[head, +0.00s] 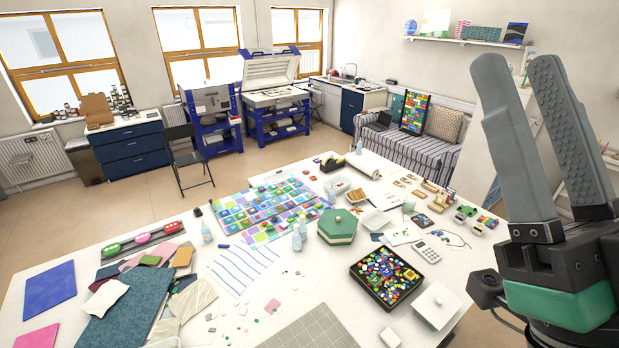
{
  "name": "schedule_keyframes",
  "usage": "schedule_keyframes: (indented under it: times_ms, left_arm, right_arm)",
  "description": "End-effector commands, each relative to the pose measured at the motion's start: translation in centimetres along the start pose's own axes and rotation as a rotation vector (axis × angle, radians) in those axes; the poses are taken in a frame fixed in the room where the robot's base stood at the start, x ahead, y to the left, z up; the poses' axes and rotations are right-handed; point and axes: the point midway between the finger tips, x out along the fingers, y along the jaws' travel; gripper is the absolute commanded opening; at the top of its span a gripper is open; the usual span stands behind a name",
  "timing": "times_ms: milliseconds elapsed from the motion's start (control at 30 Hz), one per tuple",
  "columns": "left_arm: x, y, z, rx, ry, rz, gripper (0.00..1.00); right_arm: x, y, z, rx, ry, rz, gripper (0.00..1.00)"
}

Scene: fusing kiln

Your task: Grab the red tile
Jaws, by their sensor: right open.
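My right gripper (518,70) is large in the foreground at the right of the head view. Its two grey fingers point up and stand apart, with nothing between them. It is raised in front of the table's right side, away from the tiles. A small reddish tile (272,305) lies flat near the table's front middle. I cannot tell which of these is the red tile. My left gripper is not in view.
The white table (330,290) is crowded. A green lidded box (337,227), a black tray (360,284) of colourful pieces, a grid of coloured tiles (262,210) and small bottles stand on it. A teal sheet (125,300) lies at left, a grey cutting mat (310,328) at the front.

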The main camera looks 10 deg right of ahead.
Motion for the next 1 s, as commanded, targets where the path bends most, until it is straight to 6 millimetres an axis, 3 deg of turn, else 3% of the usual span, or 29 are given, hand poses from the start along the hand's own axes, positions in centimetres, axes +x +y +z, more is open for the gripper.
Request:
schedule_keyframes:
  times_ms: [467,733,1000]
  left_arm:
    - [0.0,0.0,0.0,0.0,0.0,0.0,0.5]
    - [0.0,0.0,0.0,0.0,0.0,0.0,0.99]
    - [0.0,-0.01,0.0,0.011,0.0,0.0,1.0]
  right_arm:
    - [0.0,0.0,0.0,0.0,0.0,0.0,0.5]
    - [0.0,0.0,0.0,0.0,0.0,0.0,0.5]
    - [0.0,0.0,0.0,0.0,0.0,0.0,0.5]
